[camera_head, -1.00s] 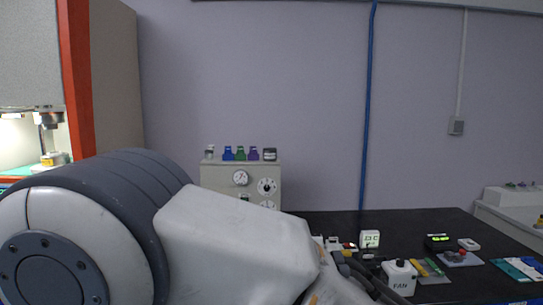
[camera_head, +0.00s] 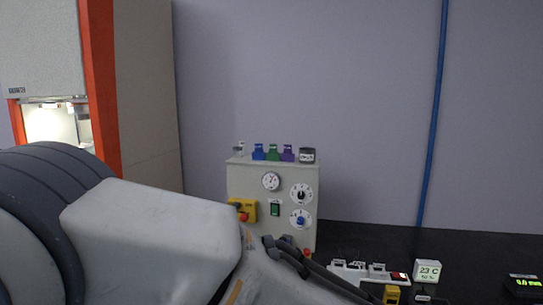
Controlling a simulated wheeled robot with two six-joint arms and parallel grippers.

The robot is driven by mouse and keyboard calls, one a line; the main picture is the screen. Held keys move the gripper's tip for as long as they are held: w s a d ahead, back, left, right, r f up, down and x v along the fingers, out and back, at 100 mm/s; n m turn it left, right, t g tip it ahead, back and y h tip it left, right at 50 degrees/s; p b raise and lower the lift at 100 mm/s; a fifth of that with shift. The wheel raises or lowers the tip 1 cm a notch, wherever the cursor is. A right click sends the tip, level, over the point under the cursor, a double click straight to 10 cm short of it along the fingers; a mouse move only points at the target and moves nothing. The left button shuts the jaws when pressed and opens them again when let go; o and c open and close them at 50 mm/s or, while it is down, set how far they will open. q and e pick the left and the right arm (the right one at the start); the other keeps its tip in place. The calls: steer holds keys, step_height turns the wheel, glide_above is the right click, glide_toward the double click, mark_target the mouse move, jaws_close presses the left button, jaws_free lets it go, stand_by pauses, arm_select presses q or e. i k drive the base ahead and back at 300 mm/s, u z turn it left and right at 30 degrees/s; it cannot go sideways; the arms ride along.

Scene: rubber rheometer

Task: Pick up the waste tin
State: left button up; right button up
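A small dark round container (camera_head: 307,155) with a pale label stands on top of the grey control box, at the right end of a row of little bottles. I cannot tell whether it is the waste tin, and nothing else in view is clearly a waste tin. One of my arms, large and white, comes in from the left and fills the lower left. Neither gripper shows; the arm's far end runs out at the bottom edge. My arm hides much of the bench behind it.
The control box (camera_head: 245,182) has dials and a yellow-and-red switch (camera_head: 242,210). On the black bench (camera_head: 365,240) stand a small display (camera_head: 427,271), small white items (camera_head: 357,270) and a green-lit device (camera_head: 523,287). A red-edged cabinet (camera_head: 145,90) stands at left.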

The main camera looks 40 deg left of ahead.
mark_target(307, 155)
steer(key=u, duration=1.05)
steer(key=i, duration=0.9)
steer(key=u, duration=0.9)
